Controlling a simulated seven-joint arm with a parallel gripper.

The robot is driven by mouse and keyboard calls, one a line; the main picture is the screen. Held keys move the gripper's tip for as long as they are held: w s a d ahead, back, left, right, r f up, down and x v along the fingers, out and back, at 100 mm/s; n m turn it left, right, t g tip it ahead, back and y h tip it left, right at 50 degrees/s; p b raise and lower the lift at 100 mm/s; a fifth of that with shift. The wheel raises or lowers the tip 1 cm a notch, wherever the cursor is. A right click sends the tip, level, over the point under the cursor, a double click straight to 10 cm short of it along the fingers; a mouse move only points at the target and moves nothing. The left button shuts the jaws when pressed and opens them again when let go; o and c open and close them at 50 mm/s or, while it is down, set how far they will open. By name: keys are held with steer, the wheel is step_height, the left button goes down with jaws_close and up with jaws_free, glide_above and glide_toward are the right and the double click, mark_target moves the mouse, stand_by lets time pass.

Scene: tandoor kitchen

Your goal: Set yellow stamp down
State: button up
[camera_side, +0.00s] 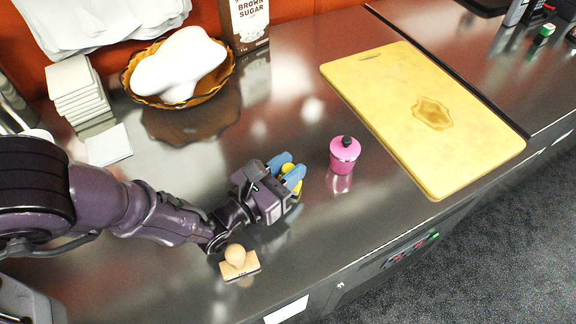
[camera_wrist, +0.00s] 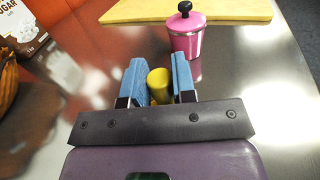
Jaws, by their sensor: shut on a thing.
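The yellow stamp (camera_side: 287,168) is between the blue fingers of my gripper (camera_side: 287,172) in the side view, mostly hidden by them. In the wrist view the stamp (camera_wrist: 159,86) shows as a yellow rounded shape between the two blue fingers of my gripper (camera_wrist: 158,80). My gripper is shut on it, low over the metal counter (camera_side: 330,235). I cannot tell whether the stamp touches the counter. The stamp's lower end is hidden.
A pink lidded pot (camera_side: 344,155) stands just right of my gripper. A wooden stamp (camera_side: 239,262) stands below it. A yellow cutting board (camera_side: 385,110) lies at right. An amber bowl (camera_side: 131,88), white tiles (camera_side: 78,90) and a brown sugar package (camera_side: 248,20) are at the back.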

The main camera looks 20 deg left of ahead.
steer(key=o, duration=0.5)
steer(key=shift+f, duration=0.15)
steer(key=shift+c, duration=0.2)
steer(key=o, duration=0.5)
steer(key=shift+c, duration=0.2)
